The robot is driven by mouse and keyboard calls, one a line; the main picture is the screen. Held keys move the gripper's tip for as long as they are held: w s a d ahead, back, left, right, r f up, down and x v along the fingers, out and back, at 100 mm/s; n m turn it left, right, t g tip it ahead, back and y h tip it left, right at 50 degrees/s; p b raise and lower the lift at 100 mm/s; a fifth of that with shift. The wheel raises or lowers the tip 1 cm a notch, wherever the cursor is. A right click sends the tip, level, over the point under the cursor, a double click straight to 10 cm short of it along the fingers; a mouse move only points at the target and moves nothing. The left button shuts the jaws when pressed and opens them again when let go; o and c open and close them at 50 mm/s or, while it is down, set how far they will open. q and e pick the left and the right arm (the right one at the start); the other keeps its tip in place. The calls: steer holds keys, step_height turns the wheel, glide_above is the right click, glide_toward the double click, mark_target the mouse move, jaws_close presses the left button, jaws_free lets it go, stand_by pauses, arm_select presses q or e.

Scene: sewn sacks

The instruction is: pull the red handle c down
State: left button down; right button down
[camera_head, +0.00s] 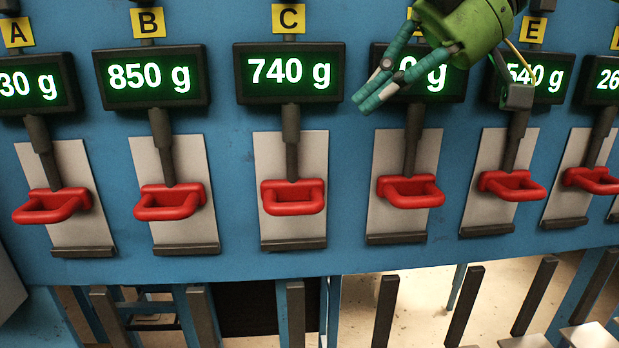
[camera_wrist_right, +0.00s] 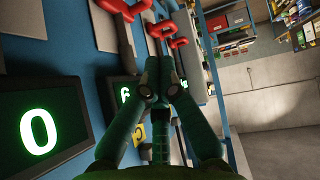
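The red handle c (camera_head: 293,197) is a red loop below the yellow C label (camera_head: 289,18) and a display reading 740 g (camera_head: 290,72). It sits on a dark lever in front of a pale plate, above a dark ledge. My right gripper (camera_head: 363,101) comes in from the top right, its teal fingers together and empty. It is above and to the right of handle c, apart from it, in front of the display right of C. In the right wrist view the fingertips (camera_wrist_right: 162,72) also meet. My left gripper is not in view.
Similar red handles stand either side, including B's handle (camera_head: 170,202) and the one to the right (camera_head: 410,192). All are on a blue panel (camera_head: 230,225). The space in front of handle c looks clear. Shelves (camera_wrist_right: 240,30) show at the right wrist view's top right.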

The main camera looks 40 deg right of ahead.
steer(key=p, duration=0.2)
glide_above(282, 207)
steer(key=s+d, duration=0.2)
steer(key=s, duration=0.1)
step_height(282, 207, down, 7)
steer(key=f, duration=0.4)
steer(key=shift+w+d, duration=0.3)
steer(key=shift+w, duration=0.05)
steer(key=shift+a, duration=0.1)
